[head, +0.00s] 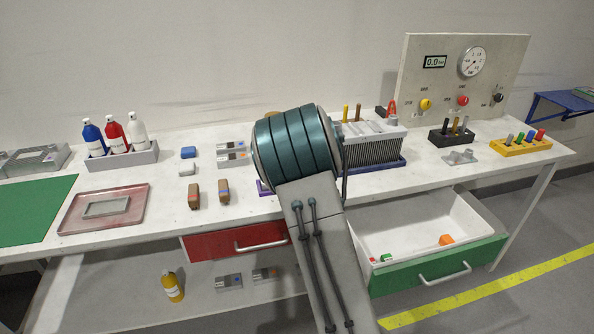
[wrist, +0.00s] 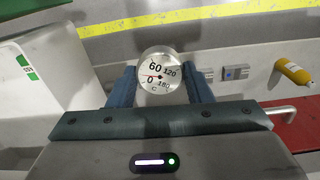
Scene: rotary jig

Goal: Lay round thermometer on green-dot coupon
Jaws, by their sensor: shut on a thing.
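The round thermometer (wrist: 160,75) is a small metal-rimmed dial with a white face marked 0, 60, 120 and 180 in C. In the wrist view my gripper (wrist: 161,88) is shut on it, with one blue-grey finger at each side and the dial facing the camera. In the head view my own arm hides the gripper and thermometer. I cannot make out a green dot on any coupon. Two brown blocks with coloured marks, the left one (head: 194,195) and the right one (head: 223,190), stand on the bench left of my arm.
An open white drawer (head: 420,228) with a green front holds small red, green and orange pieces. A shut red drawer (head: 236,242) is left of my arm. A finned block (head: 372,145) stands behind my arm. A yellow bottle (head: 172,286) stands on the lower shelf.

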